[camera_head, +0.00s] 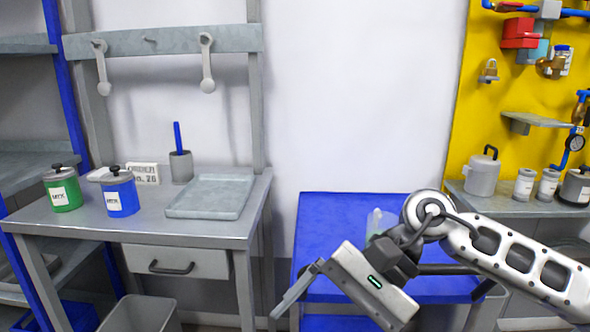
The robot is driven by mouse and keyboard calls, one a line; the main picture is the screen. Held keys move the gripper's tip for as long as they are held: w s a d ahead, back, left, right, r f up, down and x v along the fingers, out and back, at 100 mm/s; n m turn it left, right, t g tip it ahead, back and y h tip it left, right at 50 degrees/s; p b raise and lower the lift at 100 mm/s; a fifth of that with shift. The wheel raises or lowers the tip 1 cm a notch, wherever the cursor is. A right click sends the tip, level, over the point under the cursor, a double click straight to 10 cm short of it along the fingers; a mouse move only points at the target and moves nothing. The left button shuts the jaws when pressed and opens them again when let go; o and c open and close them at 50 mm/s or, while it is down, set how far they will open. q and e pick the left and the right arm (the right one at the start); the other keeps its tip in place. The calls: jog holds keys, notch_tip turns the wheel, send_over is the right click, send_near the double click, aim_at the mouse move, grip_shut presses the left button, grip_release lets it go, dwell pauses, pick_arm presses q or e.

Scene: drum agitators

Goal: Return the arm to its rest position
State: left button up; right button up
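My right arm (520,255) comes in from the right edge and reaches across the front of the blue table. It ends in my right gripper (287,304), low in the middle of the view and angled down to the left. A grey finger shows at its left end, but its tips are near the bottom edge, and I cannot tell whether it is open or shut. No object shows in it. My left arm and gripper are not in view.
The blue table (325,215) holds a translucent item (375,220), partly hidden by my arm. A grey table at left carries a green can (62,192), a blue can (119,196) and a tray (210,196). A grey bin (140,315) stands below. A yellow panel (500,120) is at right.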

jog(key=s+a+r+m+y, duration=0.3)
jog(key=a+r+m+y, duration=0.2)
jog(key=a+m+y, duration=0.5)
jog(key=w+d+f+m+t+y, duration=0.1)
jog(key=w+d+m+t, duration=0.2)
jog(key=m+t, duration=0.8)
jog(key=w+d+f+m+t, duration=0.3)
jog(key=m+t, duration=0.4)
jog(key=m, duration=0.9)
jog(key=w+d+f+m+t+h, duration=0.1)
jog(key=d+f+m+t+h, duration=0.15)
jog(key=f+m+h, duration=0.35)
jog(key=d+f+m+t+h, duration=0.2)
jog(key=d+m+h, duration=0.2)
jog(key=m, duration=0.4)
jog(key=s+d+f+m+g+h, duration=0.3)
jog(key=s+d+f+m, duration=0.1)
jog(key=f+m, duration=0.3)
jog(key=s+d+f+m+g+h+p, duration=0.1)
jog(key=s+d+f+m+g+h, duration=0.2)
jog(key=s+f+m, duration=0.4)
notch_tip(320, 180, down, 4)
jog(key=shift+s+d+r+g, duration=0.1)
jog(key=shift+s+d+g, duration=0.1)
jog(key=shift+d+g, duration=0.35)
